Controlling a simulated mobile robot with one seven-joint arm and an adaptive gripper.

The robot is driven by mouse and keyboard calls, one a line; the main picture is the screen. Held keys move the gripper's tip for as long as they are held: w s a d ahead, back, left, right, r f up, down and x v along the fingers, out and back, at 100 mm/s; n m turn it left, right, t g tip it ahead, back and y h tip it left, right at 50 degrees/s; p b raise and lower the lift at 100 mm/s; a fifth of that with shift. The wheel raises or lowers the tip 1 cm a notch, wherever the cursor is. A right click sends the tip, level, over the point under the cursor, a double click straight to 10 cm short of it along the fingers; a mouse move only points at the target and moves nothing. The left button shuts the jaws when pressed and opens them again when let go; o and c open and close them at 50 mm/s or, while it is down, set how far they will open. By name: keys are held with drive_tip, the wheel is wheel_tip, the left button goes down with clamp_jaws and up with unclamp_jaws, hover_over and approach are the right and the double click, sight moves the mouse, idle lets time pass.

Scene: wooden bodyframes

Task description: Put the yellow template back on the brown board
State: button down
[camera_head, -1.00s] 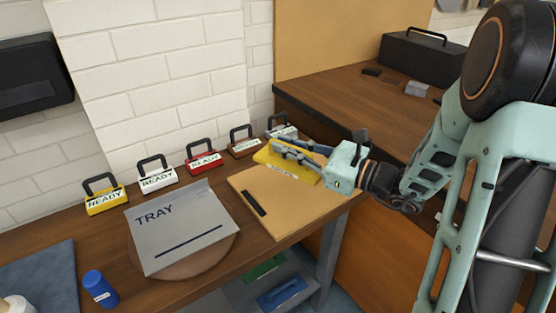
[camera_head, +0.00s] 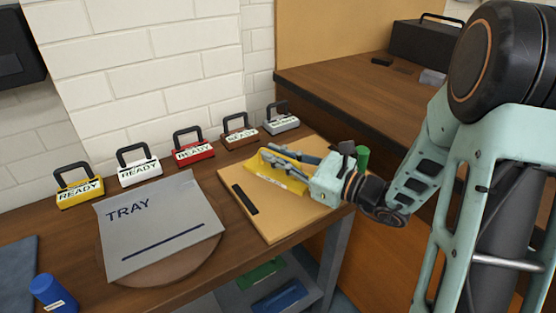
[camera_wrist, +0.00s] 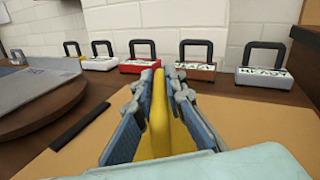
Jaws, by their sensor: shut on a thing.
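The yellow template (camera_head: 290,181) is clamped between the fingers of my gripper (camera_head: 274,156), over the tan-brown board (camera_head: 285,220). In the wrist view the template (camera_wrist: 159,115) stands edge-on between the two blue-grey finger pads, with the board (camera_wrist: 240,120) below and around it. The gripper is shut on it. The board lies flat on the wooden bench, with a black strip (camera_head: 245,198) at its left side. I cannot tell whether the template's lower edge touches the board. The fingers and wrist hide part of both.
A grey tray sheet (camera_head: 155,225) lies left of the board. Several READY blocks with black handles, such as the red one (camera_head: 193,152) and grey one (camera_head: 281,125), line the wall behind. A green cylinder (camera_head: 362,158) stands behind my wrist.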

drive_tip(key=shift+r, duration=0.15)
drive_tip(key=shift+f, duration=0.2)
drive_tip(key=c, duration=2)
unclamp_jaws()
drive_tip(key=shift+r, duration=0.2)
drive_tip(key=p+v, duration=0.2)
drive_tip(key=v, duration=1)
drive_tip(key=shift+f, duration=0.1)
